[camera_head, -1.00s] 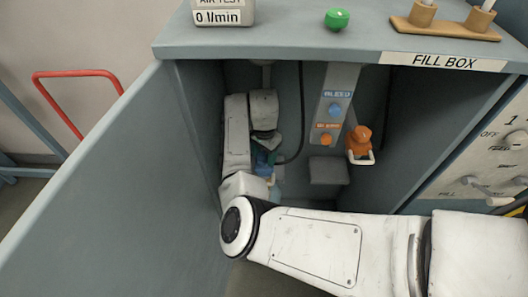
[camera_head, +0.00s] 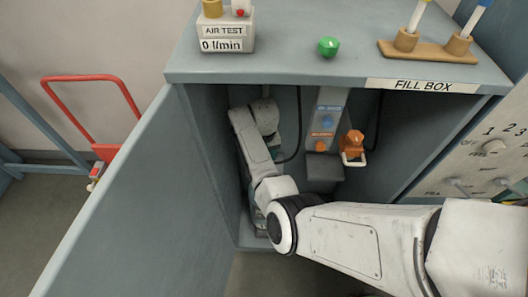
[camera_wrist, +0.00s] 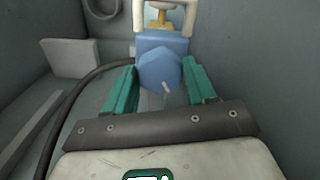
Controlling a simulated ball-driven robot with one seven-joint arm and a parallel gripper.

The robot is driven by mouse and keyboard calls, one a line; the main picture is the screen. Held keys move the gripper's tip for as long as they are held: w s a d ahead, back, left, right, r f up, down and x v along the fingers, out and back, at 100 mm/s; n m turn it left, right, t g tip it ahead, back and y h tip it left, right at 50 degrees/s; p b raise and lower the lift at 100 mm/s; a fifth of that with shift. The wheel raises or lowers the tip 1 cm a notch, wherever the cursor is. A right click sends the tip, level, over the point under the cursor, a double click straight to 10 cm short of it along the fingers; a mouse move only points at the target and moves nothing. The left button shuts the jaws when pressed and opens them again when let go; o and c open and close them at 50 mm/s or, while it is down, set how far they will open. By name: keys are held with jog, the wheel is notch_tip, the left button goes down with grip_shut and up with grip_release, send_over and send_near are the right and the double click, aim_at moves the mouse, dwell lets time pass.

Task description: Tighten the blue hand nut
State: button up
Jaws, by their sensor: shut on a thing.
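The blue hand nut (camera_wrist: 160,68) is a faceted blue piece in the middle of the wrist view. My gripper (camera_wrist: 159,82) has its green fingers on both sides of it and is shut on it. A white bail and a gold-coloured part (camera_wrist: 159,14) show just beyond the nut. In the head view my arm reaches into the open fill box (camera_head: 330,76), and my forearm hides the nut there. Only a little of the green gripper shows behind the arm.
Inside are a panel with a blue knob (camera_head: 326,122) and an orange knob (camera_head: 320,146), and an orange fitting (camera_head: 352,142) with a white bail. A dark hose (camera_wrist: 65,105) runs left of my gripper.

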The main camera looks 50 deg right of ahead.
jog(key=n+p, duration=0.1)
jog(key=n, duration=0.2)
jog(key=shift+r+n, duration=0.1)
jog(key=shift+n, duration=0.3)
jog(key=n+p, duration=0.1)
jog(key=n, duration=0.2)
jog(key=shift+d+n, duration=0.1)
jog(key=shift+n, duration=0.2)
jog(key=n, duration=0.3)
jog(key=shift+n+p, duration=0.3)
jog(key=shift+p, duration=0.1)
jog(key=n, duration=0.3)
jog(key=shift+w+n, duration=0.1)
jog(key=shift+n, duration=0.2)
jog(key=n+p, duration=0.1)
jog(key=n, duration=0.2)
jog(key=shift+n, duration=0.3)
jog(key=n, duration=0.4)
jog(key=shift+w+n, duration=0.1)
jog(key=shift+n, duration=0.2)
jog(key=n, duration=0.3)
jog(key=shift+n+p, duration=0.35)
jog(key=shift+n, duration=1.55)
